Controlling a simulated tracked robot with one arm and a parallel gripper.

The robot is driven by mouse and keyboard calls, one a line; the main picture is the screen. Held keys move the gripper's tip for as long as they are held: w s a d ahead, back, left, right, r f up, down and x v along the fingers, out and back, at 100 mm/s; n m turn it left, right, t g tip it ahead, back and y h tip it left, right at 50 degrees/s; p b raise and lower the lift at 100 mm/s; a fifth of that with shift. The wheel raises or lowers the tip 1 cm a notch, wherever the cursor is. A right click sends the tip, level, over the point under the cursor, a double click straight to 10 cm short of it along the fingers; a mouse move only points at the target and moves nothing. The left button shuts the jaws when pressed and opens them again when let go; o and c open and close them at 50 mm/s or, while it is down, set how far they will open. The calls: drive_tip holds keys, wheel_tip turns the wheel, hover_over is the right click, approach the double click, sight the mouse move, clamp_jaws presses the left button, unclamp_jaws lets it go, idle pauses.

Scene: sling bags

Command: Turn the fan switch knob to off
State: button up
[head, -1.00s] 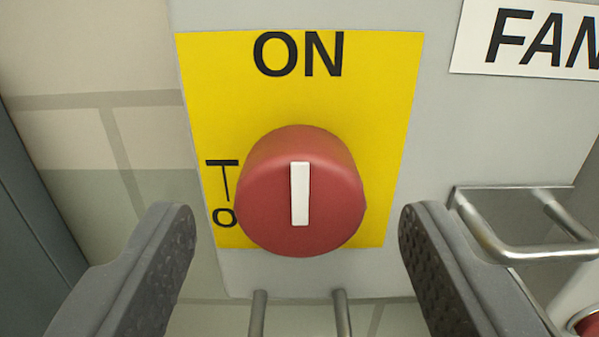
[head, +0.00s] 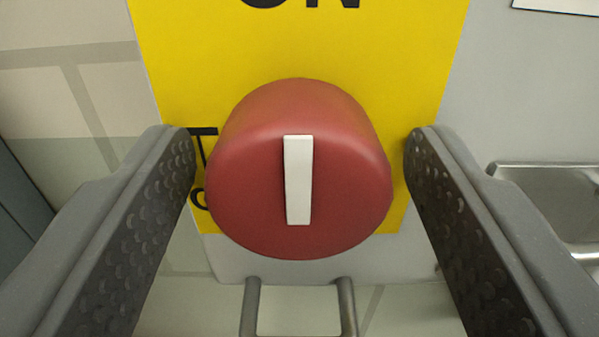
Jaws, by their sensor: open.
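The fan switch knob (head: 340,180) is a round red knob in the middle of the head view. Its white pointer bar (head: 299,180) stands upright, toward the "ON" lettering on the yellow plate (head: 400,50). Black letters left of the knob are partly hidden by the knob and the left finger. My gripper (head: 300,140) is open, with one dark dimpled finger on each side of the knob.
The plate sits on a grey panel (head: 520,90). A metal bracket (head: 550,168) sticks out at the right, beside the right finger. Two metal rods (head: 347,305) show below the knob. A tiled wall (head: 60,100) lies to the left.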

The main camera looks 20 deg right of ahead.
drive_tip(key=shift+a, duration=0.1)
drive_tip(key=c, duration=1)
